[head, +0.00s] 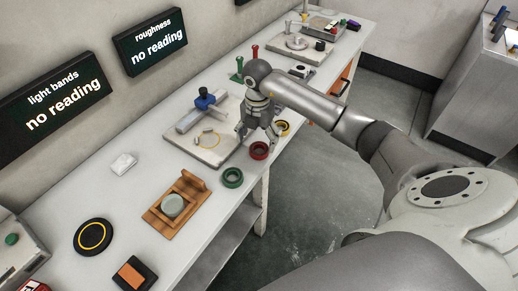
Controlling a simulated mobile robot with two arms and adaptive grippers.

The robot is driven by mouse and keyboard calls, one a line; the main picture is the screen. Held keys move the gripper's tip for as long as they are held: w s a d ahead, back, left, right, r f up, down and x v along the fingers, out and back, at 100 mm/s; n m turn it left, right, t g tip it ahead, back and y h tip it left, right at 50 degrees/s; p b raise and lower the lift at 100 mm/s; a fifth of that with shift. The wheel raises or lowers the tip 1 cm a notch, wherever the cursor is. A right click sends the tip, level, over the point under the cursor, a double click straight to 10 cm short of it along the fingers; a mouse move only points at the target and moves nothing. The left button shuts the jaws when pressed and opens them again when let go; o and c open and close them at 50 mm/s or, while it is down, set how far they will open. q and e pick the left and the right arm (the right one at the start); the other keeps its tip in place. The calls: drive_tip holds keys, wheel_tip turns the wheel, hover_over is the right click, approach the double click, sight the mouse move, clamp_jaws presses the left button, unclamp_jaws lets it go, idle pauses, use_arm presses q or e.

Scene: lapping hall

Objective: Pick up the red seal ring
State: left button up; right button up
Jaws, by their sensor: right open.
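The red seal ring (259,151) lies on the light bench near its front edge, between a green ring (232,178) and a yellow ring (283,128). My right gripper (258,140) points down over the bench, just behind the red ring in the picture. Its fingers are apart and I see nothing between them. Whether a fingertip touches the bench or a ring I cannot tell. The yellow ring is partly hidden by the gripper. My left gripper is not in view.
A pale plate (200,152) with a blue-knobbed fixture (205,102) lies left of the gripper. A wooden stand (158,222) with a grey disc is nearer. Red and green pegs (239,66) stand behind. Two wall displays (150,42) read "no reading". The floor beside the bench is clear.

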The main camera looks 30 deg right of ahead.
sight(259, 152)
drive_tip(key=f, duration=0.4)
drive_tip(key=shift+d+f+p, duration=0.1)
drive_tip(key=shift+d+p, duration=0.1)
drive_tip(key=shift+p, duration=0.2)
drive_tip(key=c, duration=1.2)
drive_tip(key=shift+o, duration=0.2)
drive_tip(key=shift+r+b, duration=0.35)
drive_tip(key=shift+r, duration=0.4)
drive_tip(key=s+a+r+b, duration=0.3)
drive_tip(key=s+r, duration=0.8)
drive_tip(key=s, duration=0.2)
drive_tip(key=shift+s+r, duration=0.3)
drive_tip(key=shift+s, duration=0.05)
